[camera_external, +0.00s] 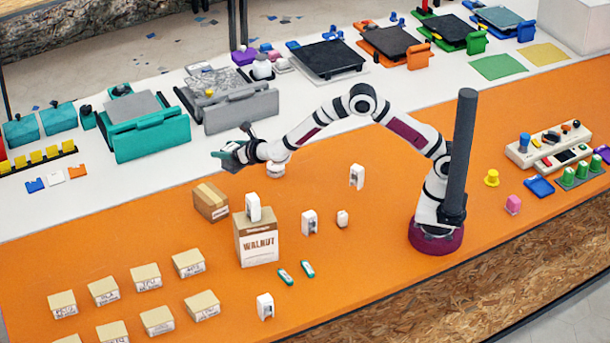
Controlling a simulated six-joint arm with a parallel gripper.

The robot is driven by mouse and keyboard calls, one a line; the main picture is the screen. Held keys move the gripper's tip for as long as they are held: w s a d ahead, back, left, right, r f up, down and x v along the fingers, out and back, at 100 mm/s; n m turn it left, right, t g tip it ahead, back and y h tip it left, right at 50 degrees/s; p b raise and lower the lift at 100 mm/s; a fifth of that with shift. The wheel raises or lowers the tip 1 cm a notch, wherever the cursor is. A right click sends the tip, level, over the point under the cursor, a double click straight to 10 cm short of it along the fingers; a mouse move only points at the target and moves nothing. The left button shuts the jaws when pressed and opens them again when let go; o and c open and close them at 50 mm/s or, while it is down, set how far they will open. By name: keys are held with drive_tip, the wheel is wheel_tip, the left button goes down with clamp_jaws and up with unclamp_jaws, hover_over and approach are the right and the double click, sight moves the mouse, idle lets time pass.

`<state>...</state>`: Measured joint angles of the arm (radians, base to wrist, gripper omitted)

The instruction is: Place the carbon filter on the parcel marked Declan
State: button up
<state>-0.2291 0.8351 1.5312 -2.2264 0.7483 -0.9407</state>
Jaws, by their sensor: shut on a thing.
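My gripper (228,157) is at the left end of my outstretched arm, raised above the back edge of the orange surface. It is shut on a small teal and dark thing, partly hidden by the jaws. I cannot tell for sure that this is the carbon filter. Several small cardboard parcels with white labels stand at the lower left, such as one parcel (188,263) and another parcel (146,277). Their labels are too small to read, so I cannot tell which is marked Declan. My gripper is above and behind them, well apart.
A larger box marked WALNUT (257,245) stands in the middle with a white device (253,207) on top. A brown carton (211,202) is beside it. More white devices (309,222) and two teal sticks (307,269) lie nearby. Printers (152,138) line the back.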

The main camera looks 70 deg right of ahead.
drive_tip(key=a+f, duration=0.1)
drive_tip(key=w+a+f, duration=0.1)
drive_tip(key=a, duration=0.1)
drive_tip(key=w+a+f, duration=0.1)
drive_tip(key=shift+w+a+f, duration=0.1)
drive_tip(key=shift+a, duration=0.3)
wheel_tip(320, 180, down, 4)
drive_tip(key=shift+a+f, duration=0.1)
drive_tip(key=o, duration=1.5)
drive_tip(key=shift+c, duration=0.2)
